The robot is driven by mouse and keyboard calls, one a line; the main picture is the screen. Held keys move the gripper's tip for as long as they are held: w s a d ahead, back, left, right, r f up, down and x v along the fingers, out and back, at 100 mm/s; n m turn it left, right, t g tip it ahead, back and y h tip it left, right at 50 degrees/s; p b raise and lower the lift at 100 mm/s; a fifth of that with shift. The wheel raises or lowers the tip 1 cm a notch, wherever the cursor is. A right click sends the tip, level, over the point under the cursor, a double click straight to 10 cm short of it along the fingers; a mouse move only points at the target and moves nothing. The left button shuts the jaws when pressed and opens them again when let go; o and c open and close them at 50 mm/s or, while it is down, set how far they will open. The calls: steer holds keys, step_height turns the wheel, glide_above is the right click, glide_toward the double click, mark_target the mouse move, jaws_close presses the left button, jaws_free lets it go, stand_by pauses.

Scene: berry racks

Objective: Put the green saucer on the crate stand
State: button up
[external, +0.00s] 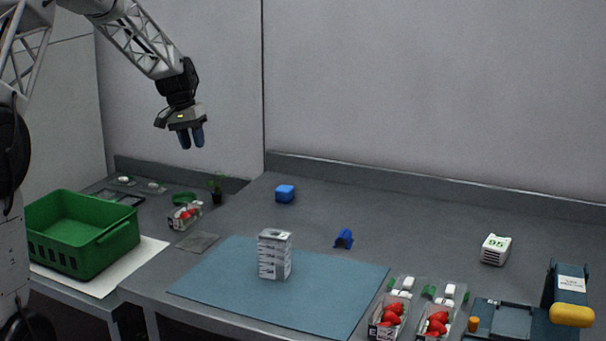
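A small round green dish, which looks like the green saucer (185,198), lies on the grey table at the back left, behind a clear punnet of strawberries. A green crate (82,258) stands on a white sheet (130,268) on the side table at the left. I cannot tell for sure which part is the crate stand; the crate hides what is under it. My gripper (191,144) hangs high above the back left of the table, fingers pointing down, well above the saucer and apart from it. It holds nothing visible. The gap between its fingers is unclear.
A small potted plant (216,190) stands right beside the saucer, and the strawberry punnet (185,215) in front. A white printed box stack (274,254) stands on a blue mat (225,285). More punnets and a blue device (563,285) are at the right.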

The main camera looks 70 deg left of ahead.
steer(key=w+d+r+m, duration=0.15)
steer(key=d+r, duration=0.45)
steer(key=d, duration=1.2)
steer(key=w+d+r+m, duration=0.1)
steer(key=d+r+m, duration=0.35)
steer(key=d, duration=1.45)
steer(key=s+d+r+m+y, duration=0.15)
steer(key=s+d, duration=0.25)
steer(key=d, duration=0.4)
steer(key=s+d+r, duration=0.2)
steer(key=s+d, duration=0.2)
steer(key=d, duration=0.3)
steer(key=s+d+f+m, duration=0.2)
steer(key=s+d+m, duration=0.1)
steer(key=s+d, duration=0.9)
steer(key=shift+s+f, duration=0.25)
steer(key=shift+s, duration=0.5)
